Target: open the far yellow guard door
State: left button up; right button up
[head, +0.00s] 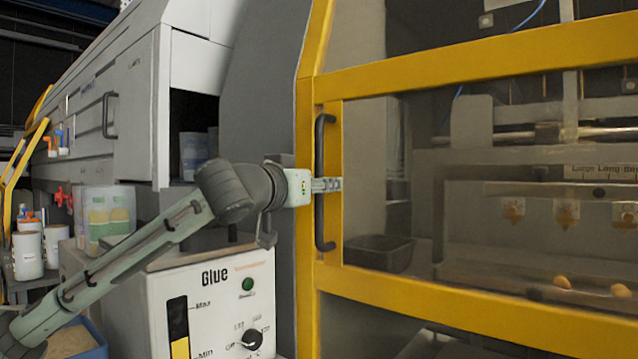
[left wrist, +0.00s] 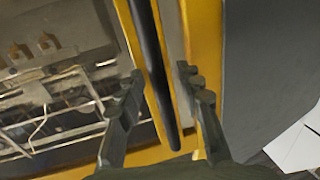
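A yellow-framed guard door (head: 460,65) with a clear panel fills the right of the head view and appears shut. Its black vertical handle (head: 320,225) is at the door's left side. The handle also crosses the left wrist view (left wrist: 152,65). My left gripper (head: 329,185) is at the middle of the handle. In the left wrist view my left gripper (left wrist: 160,77) is open, one finger on each side of the handle, with visible gaps. My right gripper is in neither view.
A white glue unit (head: 215,290) stands below my left arm. A grey cabinet (head: 135,110) with its own black handle is at the left. Tubs (head: 107,215) and white cups (head: 28,255) stand near it. A dark bin (head: 378,253) shows behind the door panel.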

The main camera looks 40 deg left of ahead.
pick_arm(q)
jog(key=shift+c, duration=0.3)
grip_shut()
jog(key=shift+d, duration=0.2)
